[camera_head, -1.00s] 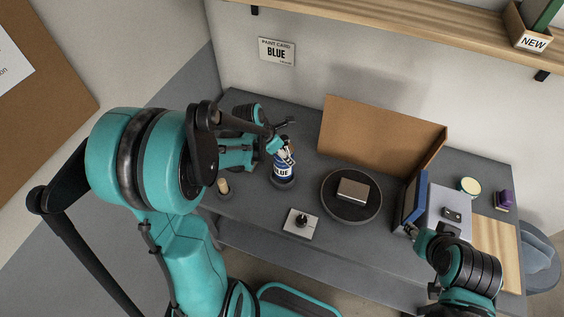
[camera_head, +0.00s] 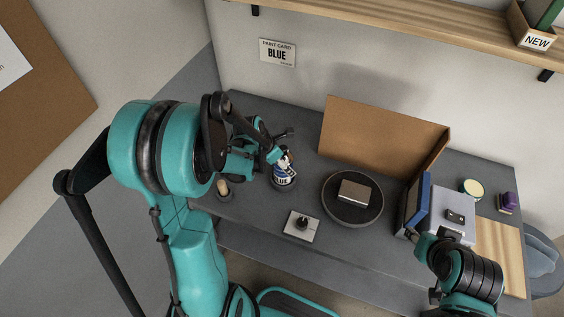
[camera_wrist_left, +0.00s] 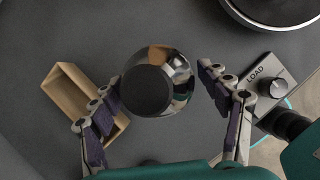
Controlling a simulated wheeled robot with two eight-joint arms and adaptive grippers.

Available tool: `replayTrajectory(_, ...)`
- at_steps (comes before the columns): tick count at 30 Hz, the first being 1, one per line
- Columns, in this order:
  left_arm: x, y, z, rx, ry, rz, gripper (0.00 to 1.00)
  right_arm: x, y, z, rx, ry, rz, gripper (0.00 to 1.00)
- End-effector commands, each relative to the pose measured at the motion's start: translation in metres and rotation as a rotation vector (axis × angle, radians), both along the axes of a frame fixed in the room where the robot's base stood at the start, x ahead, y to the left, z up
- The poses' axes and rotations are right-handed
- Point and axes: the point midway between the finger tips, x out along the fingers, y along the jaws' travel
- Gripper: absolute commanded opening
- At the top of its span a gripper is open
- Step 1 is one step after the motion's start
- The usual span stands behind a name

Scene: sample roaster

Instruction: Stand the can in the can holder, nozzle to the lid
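The can (camera_head: 283,173), with a blue label reading BLUE, stands about upright on a dark round base (camera_head: 284,186) that looks like the can holder. My left gripper (camera_head: 280,153) is at its top. In the left wrist view, a round shiny thing with a dark face (camera_wrist_left: 148,90), apparently the can's end, lies between the spread fingers, which look apart from it. I cannot make out the nozzle. My right gripper (camera_head: 424,241) is low at the right beside a grey box (camera_head: 445,207) with a blue panel (camera_head: 417,203); its fingers are unclear.
A dark round plate (camera_head: 337,214) carries a metal-and-brown block (camera_head: 354,190). A LOAD knob plate (camera_head: 303,232) is in front. A brown panel (camera_head: 375,140) stands behind. An open wooden box (camera_wrist_left: 62,92) shows in the left wrist view. A yellow-topped tin (camera_head: 470,187) is at right.

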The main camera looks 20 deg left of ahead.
Motion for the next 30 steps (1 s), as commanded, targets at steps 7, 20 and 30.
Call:
replayTrajectory(7,0.0,0.0,0.005,0.0,0.0,0.0,0.76,0.0,0.0,0.005,0.0,0.0,0.0,0.4)
replayTrajectory(20,-0.032,0.018,0.084,-0.001,0.0,0.002,0.76,0.0,0.0,0.029,0.0,0.0,0.0,0.4)
replayTrajectory(30,-0.046,0.021,0.116,0.035,-0.018,-0.064,0.76,0.0,0.0,0.036,0.0,0.0,0.0,0.4)
